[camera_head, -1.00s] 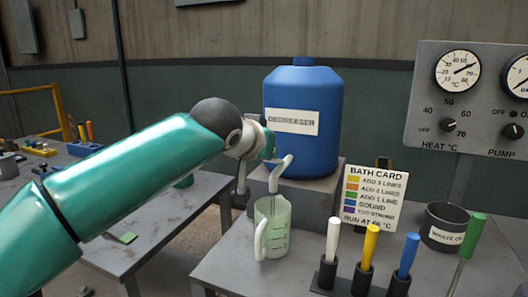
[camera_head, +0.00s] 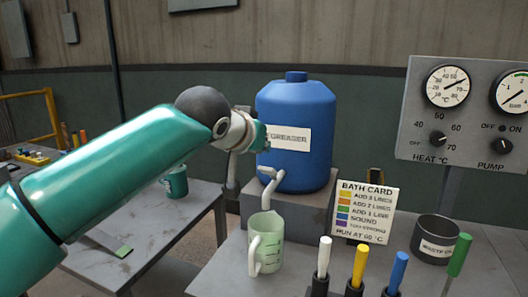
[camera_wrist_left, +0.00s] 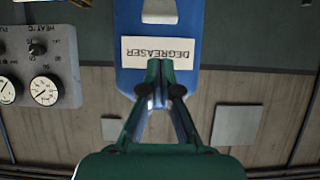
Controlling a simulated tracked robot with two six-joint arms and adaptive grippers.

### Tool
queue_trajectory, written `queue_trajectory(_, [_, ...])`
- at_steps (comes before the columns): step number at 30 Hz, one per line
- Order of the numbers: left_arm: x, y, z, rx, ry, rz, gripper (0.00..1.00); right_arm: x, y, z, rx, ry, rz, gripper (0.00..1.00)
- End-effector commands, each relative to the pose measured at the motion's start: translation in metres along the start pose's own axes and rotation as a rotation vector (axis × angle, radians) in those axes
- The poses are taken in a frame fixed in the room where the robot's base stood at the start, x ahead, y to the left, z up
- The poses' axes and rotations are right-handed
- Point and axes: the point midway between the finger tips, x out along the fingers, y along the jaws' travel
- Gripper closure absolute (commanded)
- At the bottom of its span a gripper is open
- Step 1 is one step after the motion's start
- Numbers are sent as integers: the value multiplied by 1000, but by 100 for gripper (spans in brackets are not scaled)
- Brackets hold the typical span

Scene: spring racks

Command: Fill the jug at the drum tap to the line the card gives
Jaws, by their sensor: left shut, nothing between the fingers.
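The white-handled clear jug (camera_head: 268,249) with green level marks stands upright on the bench under the drum tap (camera_head: 270,184). Its contents look pale, and I cannot read the level. The blue drum (camera_head: 300,112) labelled DEGREASER stands on a grey block. My left gripper (camera_head: 264,138) is at the left edge of the drum label, above the tap; in the left wrist view its fingers (camera_wrist_left: 156,66) are together and empty before the label. The bath card (camera_head: 366,212) lists ADD 3, 2 and 1 LINES, SOUND and TOO STRONG against colour patches. My right gripper is out of view.
White, yellow and blue handled sticks (camera_head: 359,265) stand in holders at the front, with a green one to their right. A dark waste pot (camera_head: 435,241) is behind. The gauge panel (camera_head: 465,112) stands right. A green mug (camera_head: 174,183) is on the left table.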

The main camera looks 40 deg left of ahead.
Motion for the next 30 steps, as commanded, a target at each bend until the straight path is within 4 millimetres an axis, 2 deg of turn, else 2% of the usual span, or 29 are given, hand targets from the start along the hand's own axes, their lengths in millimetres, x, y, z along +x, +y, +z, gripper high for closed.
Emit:
queue_trajectory(1, [-13,1,-3,0,6,4,100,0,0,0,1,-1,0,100])
queue_trajectory(6, [-45,1,-10,0,4,3,100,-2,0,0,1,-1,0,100])
queue_trajectory(12, [-66,0,-13,0,1,1,100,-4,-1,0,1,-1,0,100])
queue_trajectory(30, [-70,0,-14,0,0,0,100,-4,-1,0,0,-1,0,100])
